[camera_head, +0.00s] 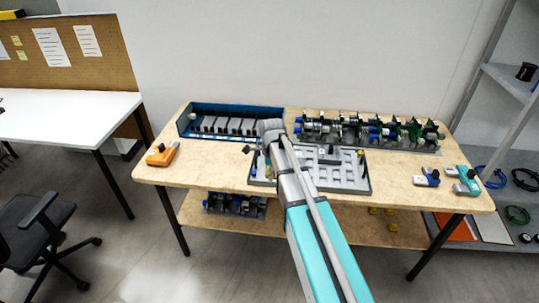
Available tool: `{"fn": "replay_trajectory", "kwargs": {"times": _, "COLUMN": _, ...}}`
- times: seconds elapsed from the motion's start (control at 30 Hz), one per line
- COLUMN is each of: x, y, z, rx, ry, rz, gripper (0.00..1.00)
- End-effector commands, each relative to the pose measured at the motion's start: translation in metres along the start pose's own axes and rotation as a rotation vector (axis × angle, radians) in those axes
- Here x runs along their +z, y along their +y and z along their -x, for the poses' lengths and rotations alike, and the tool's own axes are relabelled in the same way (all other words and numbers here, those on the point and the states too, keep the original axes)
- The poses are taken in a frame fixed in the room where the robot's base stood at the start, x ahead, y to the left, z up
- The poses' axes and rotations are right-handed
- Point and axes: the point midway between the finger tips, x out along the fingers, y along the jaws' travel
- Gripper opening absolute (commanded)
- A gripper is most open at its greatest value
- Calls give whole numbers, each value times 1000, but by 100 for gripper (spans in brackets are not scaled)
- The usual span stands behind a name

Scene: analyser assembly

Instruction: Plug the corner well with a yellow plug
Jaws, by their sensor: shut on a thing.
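A grey tray (356,186) with recesses and small parts lies at the middle front of the table. My gripper (266,169) is over its left end, small and partly hidden by my arm. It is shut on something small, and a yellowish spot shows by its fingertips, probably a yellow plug. Whether it touches the tray I cannot tell. Another small yellow part (361,153) shows at the tray's right back corner. The corner well cannot be made out at this size.
A blue bin (183,124) with grey modules stands at the back left, a rack of green and blue parts (385,132) at the back right. An orange tool (161,154) lies left; blue and teal tools (465,181) lie right. The table's left front is clear.

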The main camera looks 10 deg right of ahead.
Motion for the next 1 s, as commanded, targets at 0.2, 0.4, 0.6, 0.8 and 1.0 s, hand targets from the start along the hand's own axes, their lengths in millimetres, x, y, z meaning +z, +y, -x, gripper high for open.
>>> {"fn": "replay_trajectory", "kwargs": {"times": 0.2, "x": 15, "y": -51, "z": -4, "rx": 1, "ry": 0, "rz": 0, "gripper": 9}}
{"fn": "replay_trajectory", "kwargs": {"times": 0.4, "x": 25, "y": -87, "z": -7, "rx": 2, "ry": 0, "rz": 1, "gripper": 9}}
{"fn": "replay_trajectory", "kwargs": {"times": 0.6, "x": 30, "y": -104, "z": -8, "rx": 2, "ry": 0, "rz": 1, "gripper": 9}}
{"fn": "replay_trajectory", "kwargs": {"times": 0.8, "x": 31, "y": -105, "z": -8, "rx": 2, "ry": 0, "rz": 1, "gripper": 9}}
{"fn": "replay_trajectory", "kwargs": {"times": 1.0, "x": 31, "y": -105, "z": -8, "rx": 2, "ry": 0, "rz": 2, "gripper": 9}}
